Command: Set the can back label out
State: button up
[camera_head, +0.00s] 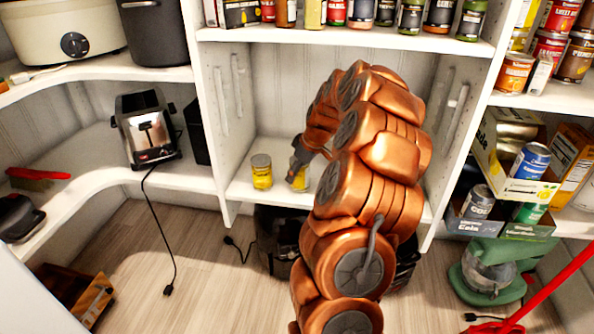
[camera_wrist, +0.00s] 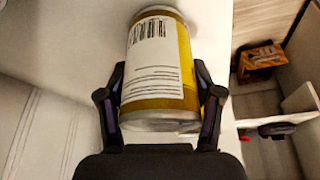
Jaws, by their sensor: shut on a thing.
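A yellow can (camera_head: 299,181) with metal rims is at the middle shelf, partly hidden behind my gripper (camera_head: 297,163) in the head view. In the wrist view the can (camera_wrist: 183,62) sits between the two dark fingers of my gripper (camera_wrist: 159,75), one on each side. A white label with a barcode and lines of small print (camera_wrist: 150,62) faces the wrist camera. I cannot tell whether the can touches the shelf. A second yellow can (camera_head: 261,174) stands upright on the same shelf to the left, apart from my gripper.
The middle shelf (camera_head: 240,188) has bare room around the cans. Upright side panels (camera_head: 217,120) bound this bay. A toaster (camera_head: 147,128) stands on the left shelf. Cardboard trays of cans (camera_head: 512,180) are on the right. Jars and cans fill the shelf above.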

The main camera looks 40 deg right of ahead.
jog(key=shift+f, duration=0.15)
jog(key=o, duration=1.7)
jog(key=shift+c, duration=0.2)
jog(key=v, duration=0.7)
jog(key=shift+s+r, duration=0.1)
jog(key=shift+r, duration=0.1)
jog(key=shift+a, duration=0.15)
